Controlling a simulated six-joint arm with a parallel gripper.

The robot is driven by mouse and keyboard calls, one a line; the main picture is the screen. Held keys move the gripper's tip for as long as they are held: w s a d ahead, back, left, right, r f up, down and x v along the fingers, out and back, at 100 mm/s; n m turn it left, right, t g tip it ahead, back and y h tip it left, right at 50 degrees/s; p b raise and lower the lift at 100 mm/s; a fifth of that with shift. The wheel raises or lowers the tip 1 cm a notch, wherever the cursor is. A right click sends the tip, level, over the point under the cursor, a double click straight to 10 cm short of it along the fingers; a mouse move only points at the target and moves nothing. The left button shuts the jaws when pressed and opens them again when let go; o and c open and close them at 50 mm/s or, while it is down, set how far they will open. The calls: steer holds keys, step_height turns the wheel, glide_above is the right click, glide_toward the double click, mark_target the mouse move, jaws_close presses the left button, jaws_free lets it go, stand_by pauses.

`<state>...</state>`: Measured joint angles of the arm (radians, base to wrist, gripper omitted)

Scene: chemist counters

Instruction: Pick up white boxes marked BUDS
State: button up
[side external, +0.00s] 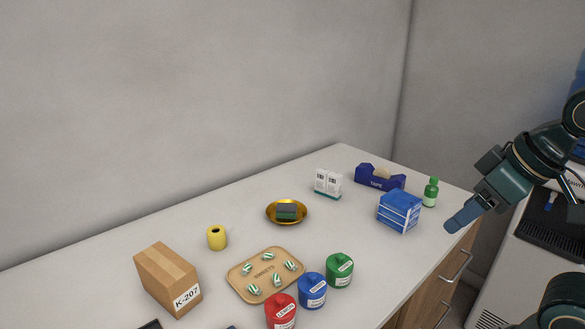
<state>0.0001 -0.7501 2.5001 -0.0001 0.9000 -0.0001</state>
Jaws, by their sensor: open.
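My gripper (462,217) is at the right, over the counter's right edge, well apart from the white boxes. It is open, and nothing shows between its fingers.
A stack of blue boxes (399,211), a blue tape dispenser (380,178) and a green bottle (431,191) stand between my gripper and the white boxes. A gold bowl (271,213), a wooden tray (239,284), lidded jars (312,291) and a cardboard box (168,275) are further left.

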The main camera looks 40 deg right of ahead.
steer(key=shift+c, duration=0.2)
steer(key=shift+c, duration=0.8)
steer(key=shift+w+r, duration=0.1)
